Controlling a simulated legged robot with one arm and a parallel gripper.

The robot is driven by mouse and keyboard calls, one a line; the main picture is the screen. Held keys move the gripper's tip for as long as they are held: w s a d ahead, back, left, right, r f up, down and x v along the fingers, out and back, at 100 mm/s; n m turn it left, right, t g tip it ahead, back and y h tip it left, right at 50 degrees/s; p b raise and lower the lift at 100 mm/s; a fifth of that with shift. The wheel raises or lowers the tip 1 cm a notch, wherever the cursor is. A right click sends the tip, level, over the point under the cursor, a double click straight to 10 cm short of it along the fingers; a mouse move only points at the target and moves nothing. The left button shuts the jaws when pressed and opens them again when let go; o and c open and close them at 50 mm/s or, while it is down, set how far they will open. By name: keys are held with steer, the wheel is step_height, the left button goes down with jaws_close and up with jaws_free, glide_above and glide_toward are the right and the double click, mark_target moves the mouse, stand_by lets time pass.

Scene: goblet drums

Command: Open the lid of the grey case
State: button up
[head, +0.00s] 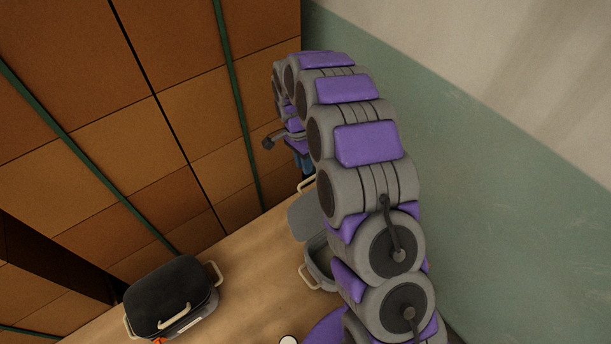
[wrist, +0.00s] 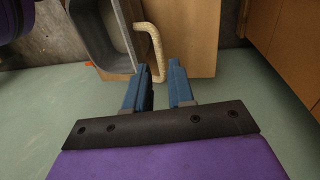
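The grey case (head: 318,262) stands on the wooden table, partly hidden behind my arm in the head view. Its grey lid (head: 304,216) appears raised, with the case's hollow showing below it. A pale handle shows at the case's near side (head: 308,277), and another pale handle (head: 306,184) shows above the lid. In the wrist view a grey hollow part of the case (wrist: 98,38) is at upper left, with a pale curved handle (wrist: 150,45) beside it. My gripper (wrist: 160,68) is open with blue fingers, its tips close to that handle; contact is unclear.
A black-topped case (head: 172,292) with pale handles sits at the left of the table (head: 245,265). Brown panelled wall (head: 180,110) with green strips rises behind the table. A green and beige wall (head: 500,170) is at the right. Green floor (wrist: 275,120) shows in the wrist view.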

steer(key=f, duration=0.3)
steer(key=s+f, duration=0.1)
steer(key=f, duration=0.1)
steer(key=shift+d+b, duration=0.25)
steer(key=shift+b, duration=0.1)
steer(key=shift+w, duration=0.1)
steer(key=shift+c, duration=0.4)
jaws_close()
stand_by(0.6)
